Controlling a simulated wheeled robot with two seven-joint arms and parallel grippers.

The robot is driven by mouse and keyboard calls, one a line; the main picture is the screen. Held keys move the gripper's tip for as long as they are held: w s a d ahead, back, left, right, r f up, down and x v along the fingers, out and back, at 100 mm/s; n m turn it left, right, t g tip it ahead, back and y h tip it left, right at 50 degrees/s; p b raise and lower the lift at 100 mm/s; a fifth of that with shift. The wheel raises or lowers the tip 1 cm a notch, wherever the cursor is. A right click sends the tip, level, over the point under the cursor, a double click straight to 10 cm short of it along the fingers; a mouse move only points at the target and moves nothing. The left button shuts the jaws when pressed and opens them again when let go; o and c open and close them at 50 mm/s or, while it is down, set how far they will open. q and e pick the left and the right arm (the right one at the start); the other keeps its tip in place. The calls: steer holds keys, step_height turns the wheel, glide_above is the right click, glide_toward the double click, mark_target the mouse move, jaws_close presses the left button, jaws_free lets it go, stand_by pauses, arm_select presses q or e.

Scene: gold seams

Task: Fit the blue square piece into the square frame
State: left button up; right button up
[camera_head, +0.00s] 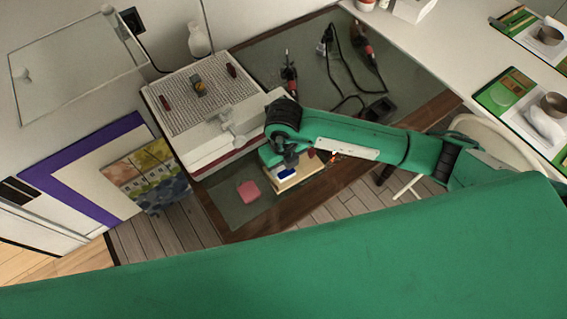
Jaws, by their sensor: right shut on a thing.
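A small blue piece (287,173) shows just below the wrist of my right arm, at the front of the work table. It lies against or over a pale, cream block-like thing (299,180), which may be the square frame; my arm hides part of it. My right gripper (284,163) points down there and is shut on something. The view is too small to tell whether that is the blue piece, or whether the piece is inside the frame. My left gripper is not in view.
A pink block (249,191) lies on the table mat (226,205) to the left. A large white machine with a grated top (203,90) stands behind it. Tools with black cables (342,70) lie at the back. A white counter (440,40) runs along the right.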

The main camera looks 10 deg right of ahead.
steer(key=shift+d+f+b, duration=0.15)
steer(key=shift+f+b, duration=0.35)
steer(key=shift+f, duration=0.05)
steer(key=o, duration=0.9)
steer(key=shift+s+f, duration=0.1)
steer(key=shift+c, duration=0.2)
steer(key=shift+r+p, duration=0.6)
steer(key=shift+r, duration=0.35)
steer(key=shift+r+p, duration=1.65)
steer(key=shift+r, duration=1.1)
steer(key=shift+a, duration=0.2)
